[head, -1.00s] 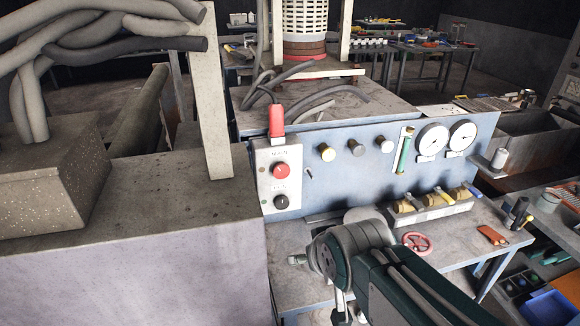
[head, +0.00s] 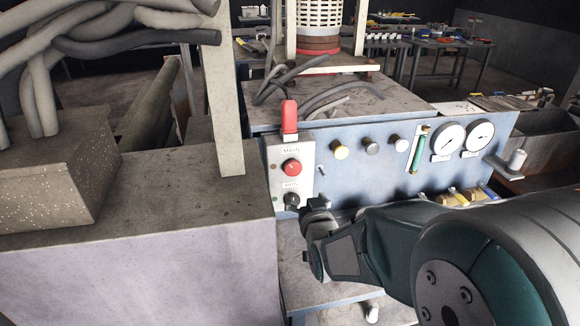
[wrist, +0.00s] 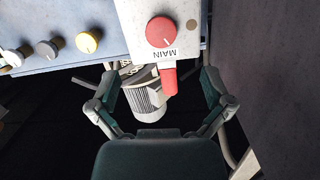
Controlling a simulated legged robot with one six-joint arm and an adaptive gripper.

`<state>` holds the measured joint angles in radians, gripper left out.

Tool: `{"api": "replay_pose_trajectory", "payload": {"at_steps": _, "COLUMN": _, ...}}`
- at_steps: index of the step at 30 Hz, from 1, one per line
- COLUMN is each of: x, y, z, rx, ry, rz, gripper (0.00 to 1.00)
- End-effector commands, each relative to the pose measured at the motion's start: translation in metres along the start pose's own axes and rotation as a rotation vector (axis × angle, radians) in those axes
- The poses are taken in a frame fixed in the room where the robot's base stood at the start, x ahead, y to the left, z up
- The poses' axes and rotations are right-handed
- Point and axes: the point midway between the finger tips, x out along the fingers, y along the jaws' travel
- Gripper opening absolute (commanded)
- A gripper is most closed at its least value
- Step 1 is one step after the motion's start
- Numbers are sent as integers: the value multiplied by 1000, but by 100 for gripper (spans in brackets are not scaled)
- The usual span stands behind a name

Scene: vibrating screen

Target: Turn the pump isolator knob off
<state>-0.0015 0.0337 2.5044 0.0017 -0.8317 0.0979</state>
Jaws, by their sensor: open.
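The white control box (head: 273,163) is on the left end of the blue panel. A red knob (head: 292,167) under the label MAIN is in its middle. A black knob (head: 291,200) sits below it, with a small label above that I cannot read clearly. My gripper is at the end of my arm beside the black knob in the head view, its fingers mostly hidden there. In the wrist view, which is upside down, my gripper (wrist: 158,78) is open and empty. The red knob (wrist: 161,31) shows beyond it; the black knob is outside that view.
A red upright handle (head: 289,117) tops the box. Yellow, grey and pale knobs (head: 371,146) and two gauges (head: 464,137) lie along the panel to the right. A large concrete-like block (head: 150,230) stands close on the left. Brass valves (head: 460,197) sit low on the right.

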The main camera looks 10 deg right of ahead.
Motion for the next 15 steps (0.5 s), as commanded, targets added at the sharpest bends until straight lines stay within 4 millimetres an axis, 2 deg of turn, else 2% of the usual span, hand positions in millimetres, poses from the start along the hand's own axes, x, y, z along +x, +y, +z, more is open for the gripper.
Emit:
{"api": "replay_pose_trajectory", "payload": {"at_steps": 3, "x": 8, "y": 0, "z": 5, "rx": 8, "ry": 76, "rz": -8, "gripper": 100}}
{"api": "replay_pose_trajectory", "payload": {"at_steps": 10, "x": 14, "y": 0, "z": 3, "rx": 13, "ry": 137, "rz": -14, "gripper": 100}}
{"api": "replay_pose_trajectory", "payload": {"at_steps": 15, "x": 38, "y": 0, "z": 1, "rx": 13, "ry": 135, "rz": -14, "gripper": 100}}
